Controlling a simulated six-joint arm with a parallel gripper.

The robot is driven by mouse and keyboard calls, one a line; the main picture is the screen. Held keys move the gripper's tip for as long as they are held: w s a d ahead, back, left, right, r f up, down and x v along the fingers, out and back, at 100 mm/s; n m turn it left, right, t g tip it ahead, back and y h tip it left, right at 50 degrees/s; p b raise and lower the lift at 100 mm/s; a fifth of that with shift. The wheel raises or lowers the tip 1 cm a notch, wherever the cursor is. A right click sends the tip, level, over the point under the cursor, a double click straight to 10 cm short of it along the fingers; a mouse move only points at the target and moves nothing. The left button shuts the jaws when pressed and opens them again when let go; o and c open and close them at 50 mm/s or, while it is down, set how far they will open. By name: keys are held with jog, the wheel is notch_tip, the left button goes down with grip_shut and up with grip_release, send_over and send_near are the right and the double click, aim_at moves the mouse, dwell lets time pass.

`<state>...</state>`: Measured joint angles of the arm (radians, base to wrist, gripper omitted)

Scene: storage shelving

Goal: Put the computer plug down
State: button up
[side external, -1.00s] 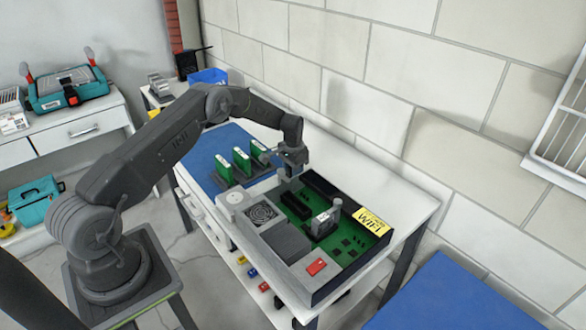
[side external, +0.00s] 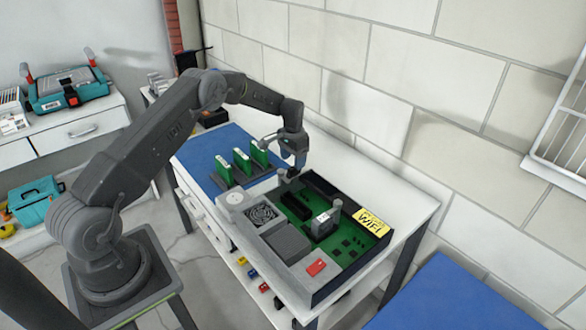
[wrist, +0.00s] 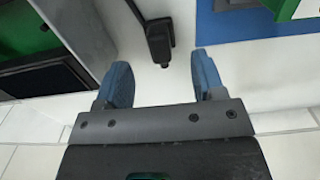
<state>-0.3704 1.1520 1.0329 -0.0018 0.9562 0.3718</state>
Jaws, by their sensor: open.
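My gripper (side external: 289,158) is over the strip of white table by the computer case's back corner. In the wrist view its two blue fingers (wrist: 162,70) are spread apart with nothing between them. The computer plug appears to be the dark block with a cable or stem (wrist: 160,45) just beyond the fingertips, apart from both. It seems to be on or close to the white table; its exact height is hard to tell. In the side view a small dark shape (side external: 292,172) under the gripper may be the plug, but it is too small to be sure.
The open computer case (side external: 255,243) with a green board stands in front of the gripper. Several green cards (side external: 242,161) stand upright in a holder on the blue mat (side external: 207,146), left of the gripper. A yellow WIFI label (side external: 371,220) is on the case. A brick wall stands behind.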

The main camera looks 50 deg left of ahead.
notch_tip(320, 180, up, 8)
notch_tip(320, 180, up, 12)
jog(key=t, duration=0.1)
send_over(293, 167)
jog(key=s+d, duration=0.4)
jog(key=d, duration=0.2)
jog(key=s+d+r+t, duration=0.2)
jog(key=s+d+r, duration=0.5)
jog(key=s+r, duration=0.15)
jog(key=s+d+t, duration=0.1)
jog(key=s+d, duration=0.3)
jog(key=s, duration=0.7)
jog(key=s+d+r+t, duration=0.1)
jog(key=s+d, duration=0.3)
jog(key=s, duration=0.8)
jog(key=shift+d+r+t, duration=0.25)
jog(key=shift+r+t, duration=0.05)
